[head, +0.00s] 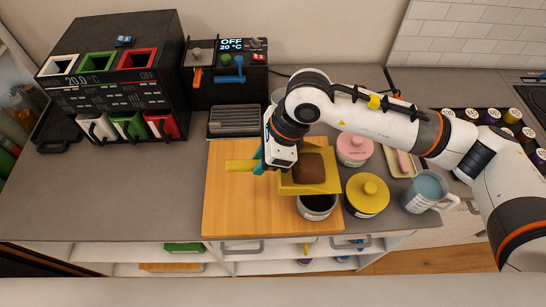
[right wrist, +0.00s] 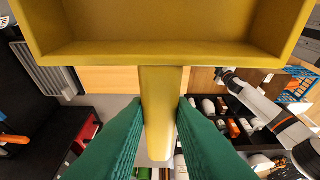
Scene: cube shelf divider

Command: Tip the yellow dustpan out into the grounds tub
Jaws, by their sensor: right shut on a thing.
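The yellow dustpan (head: 325,187) holds a brown lump of grounds (head: 307,168) in the head view. My right gripper (head: 262,163) is shut on the dustpan's handle (right wrist: 158,110), which lies between the green fingers in the right wrist view. The pan is held above a small pale tub with a dark inside (head: 317,207), seemingly the grounds tub. The pan hides the tub's far part, and I cannot tell the gap between them. My left gripper is outside the head view. A white arm, likely my left, shows in the right wrist view, its gripper too small to read.
A wooden board (head: 232,205) lies under the pan and tub. A yellow lidded jar (head: 367,194), a pink lidded jar (head: 354,149) and a blue-grey pitcher (head: 430,187) stand to the right. A black dispenser (head: 112,80) stands back left. The counter left of the board is clear.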

